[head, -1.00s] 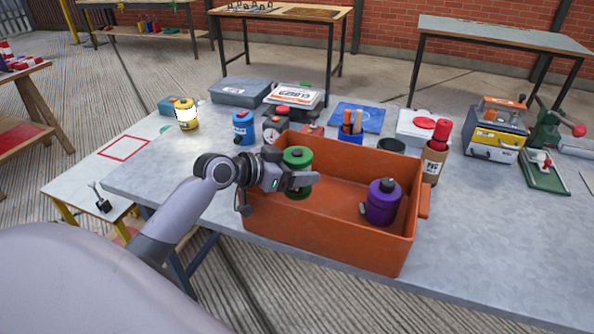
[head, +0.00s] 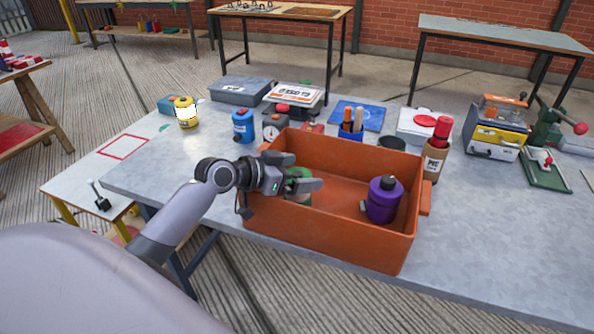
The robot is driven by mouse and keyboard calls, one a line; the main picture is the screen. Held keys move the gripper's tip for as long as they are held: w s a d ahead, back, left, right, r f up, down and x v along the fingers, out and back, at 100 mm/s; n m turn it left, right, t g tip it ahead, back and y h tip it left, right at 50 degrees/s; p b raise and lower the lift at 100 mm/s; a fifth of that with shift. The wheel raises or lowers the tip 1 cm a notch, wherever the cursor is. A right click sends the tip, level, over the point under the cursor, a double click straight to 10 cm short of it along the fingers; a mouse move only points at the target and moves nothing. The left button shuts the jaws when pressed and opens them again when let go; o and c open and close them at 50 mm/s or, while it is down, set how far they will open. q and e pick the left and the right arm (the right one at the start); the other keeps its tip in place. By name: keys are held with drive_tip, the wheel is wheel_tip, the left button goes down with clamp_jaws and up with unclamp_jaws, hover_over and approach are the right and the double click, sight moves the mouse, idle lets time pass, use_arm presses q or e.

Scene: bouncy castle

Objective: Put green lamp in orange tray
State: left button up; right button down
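The orange tray (head: 330,238) is a deep open box near the front edge of the grey table. The green lamp (head: 299,190) is inside its left part, low down and partly hidden by my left gripper. My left gripper (head: 318,172) is over the left part of the tray, just above the lamp. Its two fingers are spread apart and hold nothing. A purple lamp (head: 383,200) stands upright in the right part of the tray. My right gripper does not show.
Behind the tray are a blue lamp (head: 243,126), a round gauge (head: 272,128) and a blue cup with tools (head: 351,130). A yellow lamp (head: 186,112) stands at the back left. A cardboard tube holder (head: 434,160) stands by the tray's right end. The table's right front is clear.

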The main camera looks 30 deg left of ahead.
use_arm(q)
drive_tip(key=shift+r, duration=0.1)
drive_tip(key=shift+r+p, duration=0.3)
drive_tip(key=shift+p, duration=0.05)
drive_tip(key=v, duration=1.2)
drive_tip(key=shift+b, duration=0.3)
drive_tip(key=shift+s+r, duration=0.1)
drive_tip(key=shift+r, duration=0.05)
